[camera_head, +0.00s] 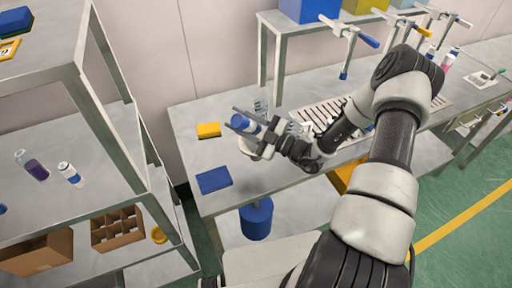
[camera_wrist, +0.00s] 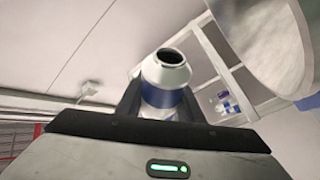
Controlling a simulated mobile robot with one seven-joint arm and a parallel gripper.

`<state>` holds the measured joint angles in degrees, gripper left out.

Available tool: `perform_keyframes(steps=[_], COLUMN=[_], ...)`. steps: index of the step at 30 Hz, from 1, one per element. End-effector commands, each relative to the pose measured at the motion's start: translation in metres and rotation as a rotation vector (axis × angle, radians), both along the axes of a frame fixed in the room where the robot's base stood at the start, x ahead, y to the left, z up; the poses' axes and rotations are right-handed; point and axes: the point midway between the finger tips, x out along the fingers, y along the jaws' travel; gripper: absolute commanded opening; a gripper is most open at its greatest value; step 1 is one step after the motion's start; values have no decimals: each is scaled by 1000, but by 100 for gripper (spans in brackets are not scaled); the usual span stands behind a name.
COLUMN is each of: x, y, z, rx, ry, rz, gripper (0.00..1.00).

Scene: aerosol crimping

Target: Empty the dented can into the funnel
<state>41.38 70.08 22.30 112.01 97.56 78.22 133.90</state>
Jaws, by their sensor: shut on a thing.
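My gripper (camera_head: 246,128) is over the left end of the workbench, shut on a can (camera_head: 240,122) with a blue body. In the wrist view the can (camera_wrist: 165,82) stands between the two fingers, with a blue band, a pale shoulder and a dark round open mouth. It looks tilted in the head view. I cannot make out a dent. A pale rounded thing (camera_head: 247,147) shows just under my gripper, partly hidden; it may be the funnel, but I cannot tell. A large grey rounded surface (camera_wrist: 265,45) fills the wrist view's upper right.
A yellow block (camera_head: 208,130) and a blue tray (camera_head: 213,180) lie on the bench (camera_head: 205,205) left of my gripper. A blue bin (camera_head: 256,218) is below the bench. A slatted rack (camera_head: 322,113) and a raised shelf with clamps stand behind. Metal shelving (camera_head: 85,85) is at left.

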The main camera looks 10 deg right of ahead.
Motion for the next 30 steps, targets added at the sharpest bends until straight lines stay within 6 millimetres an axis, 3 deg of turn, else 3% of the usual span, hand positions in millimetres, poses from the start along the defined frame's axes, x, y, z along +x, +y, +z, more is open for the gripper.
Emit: perform_keyframes(steps=[6,15,24,30], x=[-6,-7,-11,-11], y=[11,12,22,22], z=[-3,-4,-21,-22], rx=[-203,-229,-468,-485], ry=[-97,-112,-227,-236], rz=[2,2,3,2], gripper=[8,8,8,8])
